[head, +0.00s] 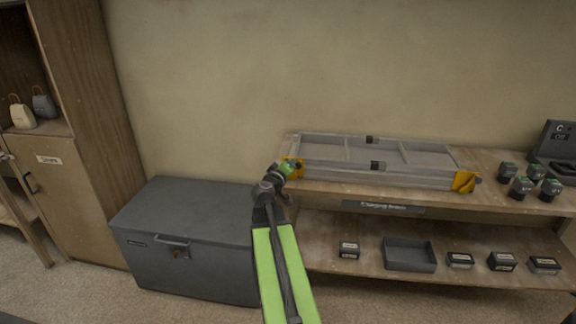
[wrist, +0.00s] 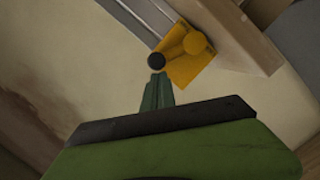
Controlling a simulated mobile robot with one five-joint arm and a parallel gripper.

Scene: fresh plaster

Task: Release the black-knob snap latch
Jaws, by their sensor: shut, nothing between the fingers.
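In the wrist view a round black knob (wrist: 156,60) sits at the edge of a yellow bracket (wrist: 192,66), beside a yellow round knob (wrist: 195,43). My gripper (wrist: 157,78) is shut and empty, its green fingertips just below the black knob. I cannot tell whether they touch it. In the head view my gripper (head: 291,168) is at the left end of a long grey frame (head: 420,178), by its left yellow bracket (head: 298,173). The black knob is hidden there or too small to make out.
The frame lies on a wooden shelf (head: 340,196) against the wall. A lower shelf holds a grey tray (head: 432,262) and several small boxes. A dark grey chest (head: 190,215) stands left of my arm. Several black-capped items stand at the right.

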